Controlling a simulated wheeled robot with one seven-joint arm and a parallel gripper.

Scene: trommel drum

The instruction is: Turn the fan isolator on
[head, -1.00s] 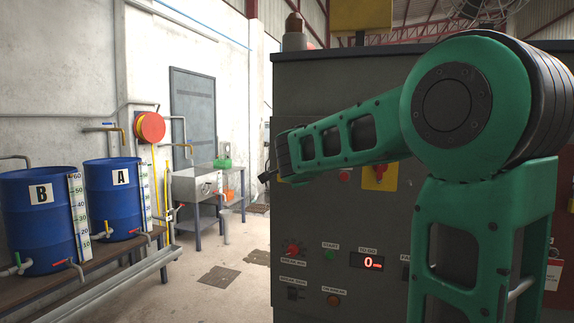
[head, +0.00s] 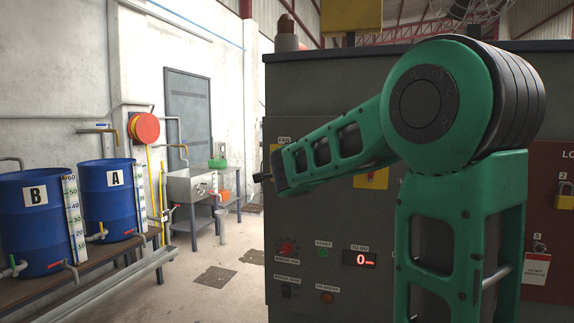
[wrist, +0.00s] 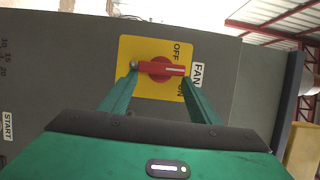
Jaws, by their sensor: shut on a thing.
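The fan isolator (wrist: 161,68) is a red rotary handle on a yellow plate (wrist: 130,49), labelled FAN, OFF and ON, in the wrist view. Its white mark points right in that view, between the OFF and ON words. My gripper (wrist: 160,70) is shut on the handle, one fingertip at each end of it. In the head view my gripper (head: 262,178) is at the left part of the grey cabinet front, below a FAN label. There my arm and the viewing angle hide the handle.
The grey cabinet (head: 330,215) carries a START button (head: 323,254), a red numeric display (head: 360,259) and a second yellow-plated switch (head: 372,180) partly behind my arm. A red lockout board (head: 553,230) is on the right. Blue drums (head: 108,205) stand left. The floor between is clear.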

